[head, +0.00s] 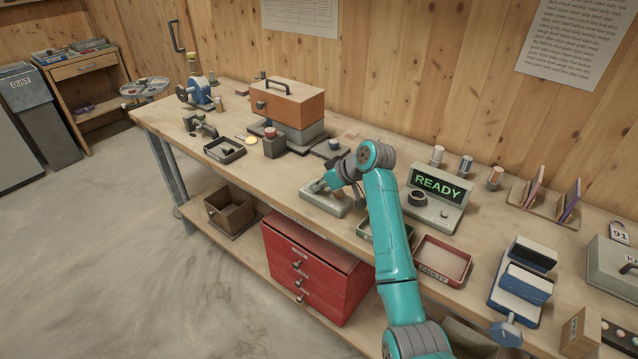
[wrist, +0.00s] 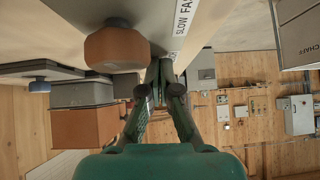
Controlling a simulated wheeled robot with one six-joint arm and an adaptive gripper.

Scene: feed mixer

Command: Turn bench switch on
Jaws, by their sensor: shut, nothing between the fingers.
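A low pale grey box (head: 326,204) lies on the bench under the end of my arm; it may carry the bench switch, but the arm hides part of it. My gripper (head: 317,187) is over this box. In the wrist view my gripper (wrist: 159,88) has its fingers together and empty, close to a pale panel (wrist: 205,22) with a label (wrist: 183,18) reading SLOW and, partly cut off, FAST. A brown rounded knob (wrist: 117,48) stands left of the fingers, apart from them. I cannot make out a switch lever or its position; the fingers may hide it.
A lit READY display (head: 437,186) stands right of my arm. A green-rimmed tray (head: 370,236) and a red tray (head: 443,260) lie near the front edge. An orange-topped machine (head: 288,105) and a small box with a red button (head: 273,146) stand to the left.

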